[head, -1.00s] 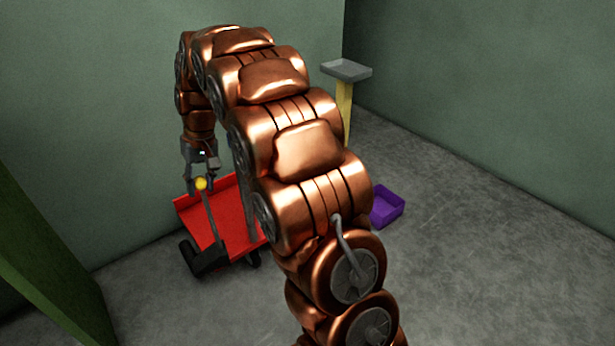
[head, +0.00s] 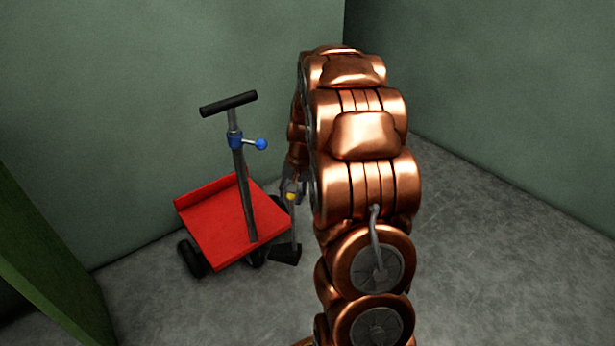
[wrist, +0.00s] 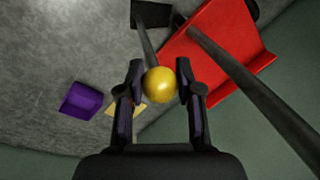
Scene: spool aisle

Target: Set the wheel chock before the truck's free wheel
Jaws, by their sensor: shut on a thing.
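The wheel chock (head: 286,254) is a black wedge on a thin grey rod topped by a yellow ball. My gripper (head: 291,190) is shut on that ball, which shows between the fingers (wrist: 160,87) in the wrist view. The chock hangs below it, close to the right side of the red truck (head: 215,222); I cannot tell whether it touches the floor. The truck has a grey post, a black handle and a blue knob. Its black wheels show at the front left (head: 190,258) and front right (head: 256,259); the latter is partly hidden. The wrist view shows the chock (wrist: 150,13) near the truck's edge.
A purple bin (wrist: 80,100) stands on the floor in the wrist view, with a pale yellow piece (wrist: 125,107) beside it. Green walls meet behind the truck. A green panel (head: 50,260) stands at the left. The floor (head: 500,270) at the right is clear.

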